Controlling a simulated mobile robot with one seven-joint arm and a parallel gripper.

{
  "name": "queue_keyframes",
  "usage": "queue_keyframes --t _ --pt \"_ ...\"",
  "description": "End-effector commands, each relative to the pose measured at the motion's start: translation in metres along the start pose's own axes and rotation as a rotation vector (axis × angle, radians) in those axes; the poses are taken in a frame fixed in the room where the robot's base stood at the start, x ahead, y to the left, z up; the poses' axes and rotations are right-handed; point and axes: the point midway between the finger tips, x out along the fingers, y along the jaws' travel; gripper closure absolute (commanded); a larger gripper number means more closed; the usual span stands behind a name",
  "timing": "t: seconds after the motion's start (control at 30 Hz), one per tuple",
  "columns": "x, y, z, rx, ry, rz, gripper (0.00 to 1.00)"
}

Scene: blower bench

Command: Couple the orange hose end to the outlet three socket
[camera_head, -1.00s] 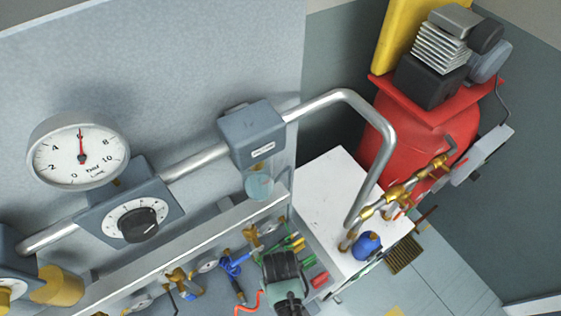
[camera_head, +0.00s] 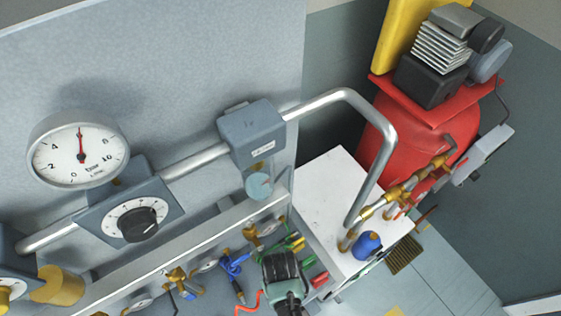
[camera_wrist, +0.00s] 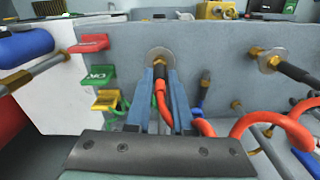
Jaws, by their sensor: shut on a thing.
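My gripper (camera_wrist: 160,78) is shut on the orange hose end (camera_wrist: 160,76), a dark tip with orange hose behind it, held between two blue-grey fingers. The tip points at a round metal plate with a brass socket (camera_wrist: 159,57) on the grey panel, in the middle of the wrist view. It meets or nearly meets the socket; I cannot tell if it is seated. No outlet number is readable there. The orange hose (camera_wrist: 270,122) loops away to the right. In the head view my gripper's body (camera_head: 283,270) is over the bench, and it hides the hose end.
To the right, another brass socket (camera_wrist: 266,61) holds a dark fitting. To the left are red (camera_wrist: 89,43), green (camera_wrist: 103,75) and yellow (camera_wrist: 106,100) tags, and a blue handle (camera_wrist: 24,47). The head view shows a dial gauge (camera_head: 80,150), a bent pipe (camera_head: 378,130) and a red tank (camera_head: 415,135).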

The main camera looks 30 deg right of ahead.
Motion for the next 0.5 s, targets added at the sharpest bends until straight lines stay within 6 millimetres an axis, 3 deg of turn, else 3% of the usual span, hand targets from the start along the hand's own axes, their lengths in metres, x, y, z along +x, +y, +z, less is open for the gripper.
queue_keyframes --t 0.5 --pt "0.0059 0.0 0.0003 0.001 -0.001 0.0 1.0"
